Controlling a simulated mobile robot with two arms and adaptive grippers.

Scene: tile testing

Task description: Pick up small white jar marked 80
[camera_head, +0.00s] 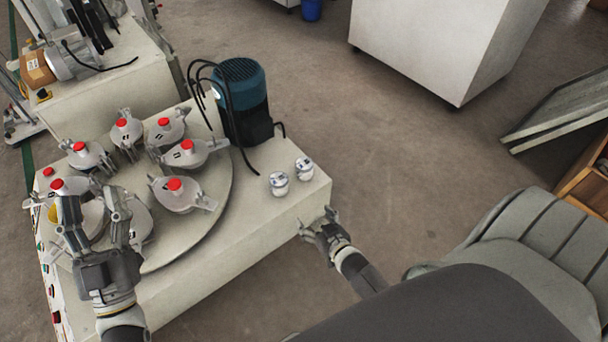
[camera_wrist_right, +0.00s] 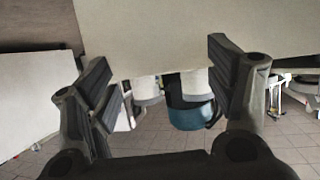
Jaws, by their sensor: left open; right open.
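Two small white jars, one nearer the left (camera_head: 279,184) and one nearer the right (camera_head: 304,169), stand upright near the right corner of the machine top. Their dark markings are too small to read, so I cannot tell which is marked 80. In the right wrist view the jars show as two white shapes (camera_wrist_right: 147,88) (camera_wrist_right: 196,83) between the fingers, upside down in the picture. My right gripper (camera_head: 322,221) is open and empty, just off the machine's right edge, apart from the jars. My left gripper (camera_head: 92,203) is open over the left part of the round plate.
The machine top (camera_head: 262,222) bears a round plate (camera_head: 210,225) with several red-capped grey holders (camera_head: 183,194). A blue motor (camera_head: 240,90) with black cables stands behind the jars. A white cabinet (camera_head: 430,45) stands further back. The floor between is clear.

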